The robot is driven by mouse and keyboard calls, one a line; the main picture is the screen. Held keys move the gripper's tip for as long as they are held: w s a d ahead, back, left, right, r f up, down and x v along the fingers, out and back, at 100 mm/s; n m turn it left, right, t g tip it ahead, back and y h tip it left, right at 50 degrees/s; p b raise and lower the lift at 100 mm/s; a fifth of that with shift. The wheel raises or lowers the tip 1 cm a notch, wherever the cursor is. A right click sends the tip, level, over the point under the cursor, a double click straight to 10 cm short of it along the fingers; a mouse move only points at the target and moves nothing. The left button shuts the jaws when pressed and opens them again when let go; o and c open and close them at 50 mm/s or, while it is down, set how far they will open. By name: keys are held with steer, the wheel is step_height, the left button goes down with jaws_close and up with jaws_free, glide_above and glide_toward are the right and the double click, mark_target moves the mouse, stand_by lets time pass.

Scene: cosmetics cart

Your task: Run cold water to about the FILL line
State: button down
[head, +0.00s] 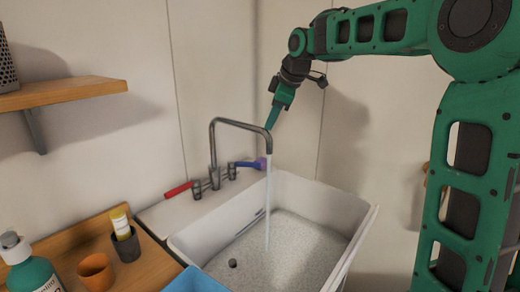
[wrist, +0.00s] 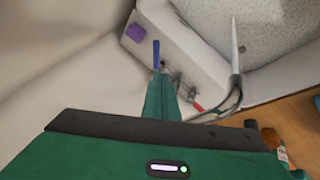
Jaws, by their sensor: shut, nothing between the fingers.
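The white sink basin (head: 355,240) has a speckled grey inside, with a small dark round drain or plug (head: 232,263). A stream of water (head: 267,200) falls into it from the grey tap spout (head: 240,121). The red lever (head: 178,189) points left and the blue lever (head: 247,164) points right; both also show in the wrist view, blue (wrist: 156,53) and red (wrist: 197,107). A dark line (head: 250,223) runs along the inner left wall; I cannot tell if it is the FILL line, nor the water depth. My gripper (head: 270,125) is shut and empty, above the blue lever.
A purple block (wrist: 136,32) sits on the sink ledge near the blue lever. A wooden shelf (head: 70,92) hangs above.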

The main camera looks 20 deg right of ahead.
glide_toward(244, 165)
steer(key=f, duration=0.1)
steer(key=w+d+f, duration=0.1)
steer(key=f, duration=0.3)
steer(key=shift+w+d+f, duration=0.15)
steer(key=shift+d+f, duration=0.05)
stand_by(0.5)
